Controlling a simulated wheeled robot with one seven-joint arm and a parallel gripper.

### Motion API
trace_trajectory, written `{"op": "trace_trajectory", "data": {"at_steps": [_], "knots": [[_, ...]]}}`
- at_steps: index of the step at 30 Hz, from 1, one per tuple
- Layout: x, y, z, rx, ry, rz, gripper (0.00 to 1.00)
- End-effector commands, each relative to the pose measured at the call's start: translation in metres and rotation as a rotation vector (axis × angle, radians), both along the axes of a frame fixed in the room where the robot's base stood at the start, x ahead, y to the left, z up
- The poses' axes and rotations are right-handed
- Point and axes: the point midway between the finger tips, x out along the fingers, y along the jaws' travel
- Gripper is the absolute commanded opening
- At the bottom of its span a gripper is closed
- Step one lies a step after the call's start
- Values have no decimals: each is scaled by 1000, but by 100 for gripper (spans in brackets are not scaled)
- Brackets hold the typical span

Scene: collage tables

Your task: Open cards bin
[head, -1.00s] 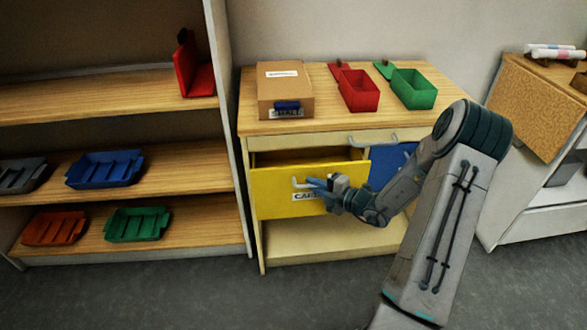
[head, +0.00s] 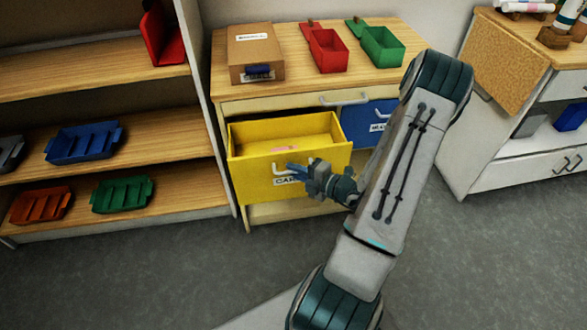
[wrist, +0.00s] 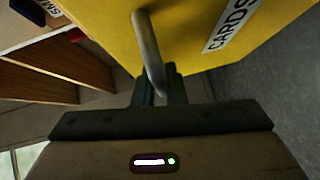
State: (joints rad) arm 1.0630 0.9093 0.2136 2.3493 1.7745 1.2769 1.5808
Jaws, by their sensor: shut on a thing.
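The yellow cards bin (head: 247,177) is a drawer in the wooden cabinet, pulled well out, with its inside showing and a small pink item (head: 286,149) within. Its white label reads CARDS in the wrist view (wrist: 231,24). My gripper (head: 296,171) is at the front of the bin, shut on its pale handle (wrist: 148,45). In the wrist view the handle runs down between the two dark fingers (wrist: 160,90). In the head view my gripper hides part of the label and handle.
A blue bin (head: 377,122) sits shut to the right of the yellow one. A cardboard box (head: 256,55), a red box (head: 327,52) and a green box (head: 383,47) stand on the cabinet top. A shelf (head: 165,200) with trays stands close on the left. Grey floor (head: 150,275) in front is clear.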

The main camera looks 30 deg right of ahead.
Motion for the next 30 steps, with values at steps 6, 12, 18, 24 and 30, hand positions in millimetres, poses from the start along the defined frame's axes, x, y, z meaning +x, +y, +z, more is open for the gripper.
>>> {"op": "trace_trajectory", "data": {"at_steps": [6,12,18,24,30], "knots": [[0,0,0,-1,0,0,32],[0,0,0,-1,0,1,32],[-13,-8,2,-4,2,-2,32],[-51,-27,9,-3,2,-4,32],[-90,-47,16,-3,1,-2,32]]}}
